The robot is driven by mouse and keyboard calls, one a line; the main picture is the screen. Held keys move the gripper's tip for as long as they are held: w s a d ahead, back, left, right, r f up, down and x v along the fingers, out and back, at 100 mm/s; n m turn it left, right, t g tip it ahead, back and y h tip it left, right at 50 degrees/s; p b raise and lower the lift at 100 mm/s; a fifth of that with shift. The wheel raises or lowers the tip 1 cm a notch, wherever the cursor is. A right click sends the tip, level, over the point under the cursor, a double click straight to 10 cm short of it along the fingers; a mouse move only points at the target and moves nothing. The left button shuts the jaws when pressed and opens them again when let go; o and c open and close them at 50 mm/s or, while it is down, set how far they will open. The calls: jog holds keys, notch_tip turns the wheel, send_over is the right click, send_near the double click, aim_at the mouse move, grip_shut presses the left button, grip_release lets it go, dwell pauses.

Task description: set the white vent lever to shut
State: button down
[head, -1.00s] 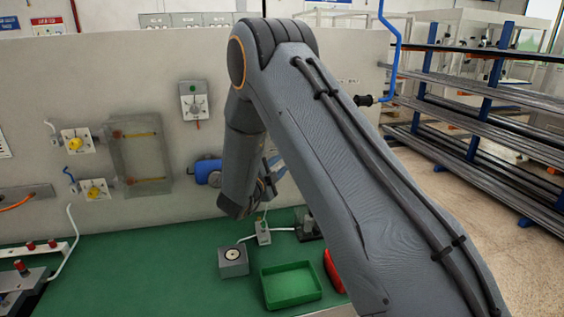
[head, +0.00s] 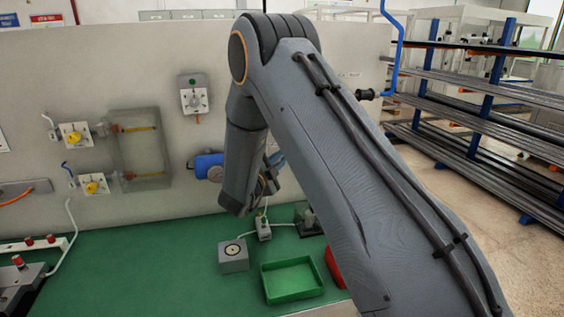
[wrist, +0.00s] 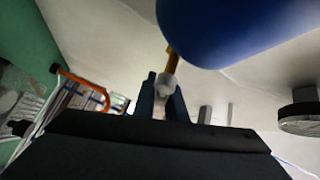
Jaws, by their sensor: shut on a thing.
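My gripper (wrist: 166,100) is shut on a small pale lever end (wrist: 167,84) in the wrist view, which I take to be the white vent lever. A brass-coloured stem (wrist: 173,58) runs from it up towards a large blue rounded body (wrist: 235,25). In the head view the blue body (head: 208,167) is on the grey wall, left of my forearm. My gripper (head: 273,160) shows only in part there, beside my arm, and the lever is hidden. I cannot tell the lever's setting.
A green tray (head: 291,294), a grey box with a round top (head: 233,258) and a small grey switch box (head: 263,229) are on the green bench below.

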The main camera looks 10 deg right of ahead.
jog(key=a+r+n+t+y+b, duration=0.2)
jog(key=n+t+b, duration=0.3)
jog(key=n, duration=0.4)
jog(key=a+r+n+t+y+b, duration=0.2)
jog(key=a+n+t+y+b, duration=0.2)
jog(key=n, duration=0.5)
jog(key=shift+r+n+t+y+b, duration=0.4)
jog(key=shift+t+b, duration=0.9)
jog(key=shift+b, duration=0.45)
jog(key=c, duration=1.8)
grip_release()
